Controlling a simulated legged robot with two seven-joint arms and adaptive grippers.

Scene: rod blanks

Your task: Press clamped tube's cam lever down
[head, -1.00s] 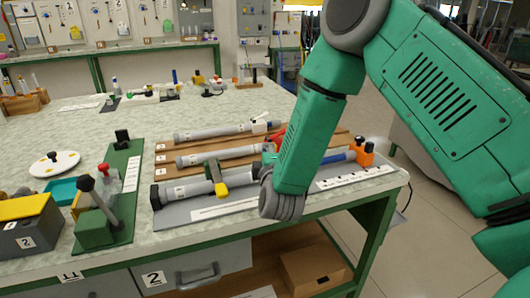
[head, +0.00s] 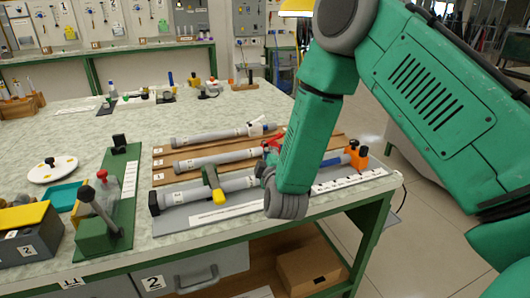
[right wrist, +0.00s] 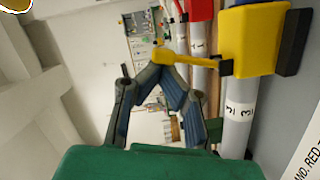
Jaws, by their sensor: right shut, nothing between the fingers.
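The clamped grey tube (head: 238,184) lies nearest in the head view, along a grey base (head: 180,222); in the right wrist view the tube (right wrist: 238,115) bears a 3. A yellow-ended cam lever (head: 218,196) sits across it; the right wrist view shows its yellow body (right wrist: 250,40) and an arm (right wrist: 200,66) with a rounded end. My right gripper (right wrist: 160,72) is shut and empty, its fingertips close to that rounded end; I cannot tell whether they touch. In the head view my forearm hides most of this gripper. My left gripper is not in view.
Two more tubes (head: 215,159) lie behind on wooden boards, with a red part (head: 275,138) nearby. An orange block (head: 356,155) stands at the right end. A green fixture with a black-knobbed lever (head: 100,210) and a grey box (head: 28,247) stand left.

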